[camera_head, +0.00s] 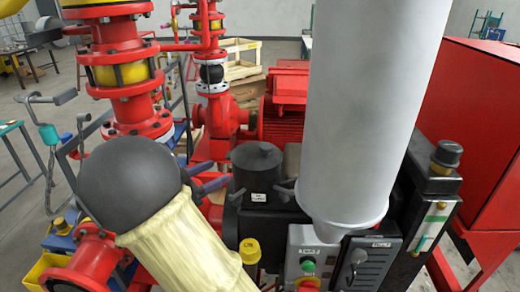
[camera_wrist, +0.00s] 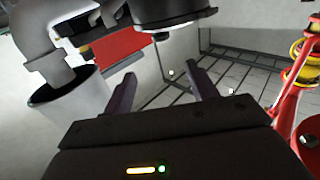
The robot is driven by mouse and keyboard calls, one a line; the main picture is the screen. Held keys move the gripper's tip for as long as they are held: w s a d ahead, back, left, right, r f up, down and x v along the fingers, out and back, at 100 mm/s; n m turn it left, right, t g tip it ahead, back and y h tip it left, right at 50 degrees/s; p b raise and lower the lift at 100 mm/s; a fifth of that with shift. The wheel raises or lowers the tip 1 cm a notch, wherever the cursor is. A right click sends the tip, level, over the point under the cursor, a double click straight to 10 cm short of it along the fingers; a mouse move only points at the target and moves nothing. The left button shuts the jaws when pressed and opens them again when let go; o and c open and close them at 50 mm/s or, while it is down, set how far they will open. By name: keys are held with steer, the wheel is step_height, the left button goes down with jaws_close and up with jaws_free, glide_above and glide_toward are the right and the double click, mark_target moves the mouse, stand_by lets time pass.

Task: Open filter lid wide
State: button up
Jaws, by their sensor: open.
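In the wrist view a dark round part with a white label, apparently the same filter (camera_wrist: 175,12), shows at the top edge. My gripper (camera_wrist: 162,74) is open, with nothing between its two dark fingers. In the head view the fingers show just left of the filter, apart from the lid as far as I can tell.
A control box (camera_head: 305,262) with a green button stands in front of the filter. A yellow cap (camera_head: 250,250) is close at its lower left. The red motor (camera_head: 285,105) is behind. Red piping (camera_head: 123,75) rises at left; a red cabinet (camera_head: 470,130) stands at right.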

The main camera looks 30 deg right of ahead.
mark_target(261, 149)
steer(key=d+p, duration=0.2)
steer(key=d, duration=0.3)
steer(key=w+d+p, duration=0.1)
steer(key=d+p, duration=0.1)
steer(key=d, duration=0.3)
steer(key=w+d+p, duration=0.1)
steer(key=d, duration=0.4)
steer(key=shift+w+r+p, duration=0.1)
steer(key=shift+r+p, duration=0.05)
steer(key=shift+p, duration=0.25)
steer(key=shift+d, duration=0.55)
steer(key=shift+w, duration=0.1)
jaws_close()
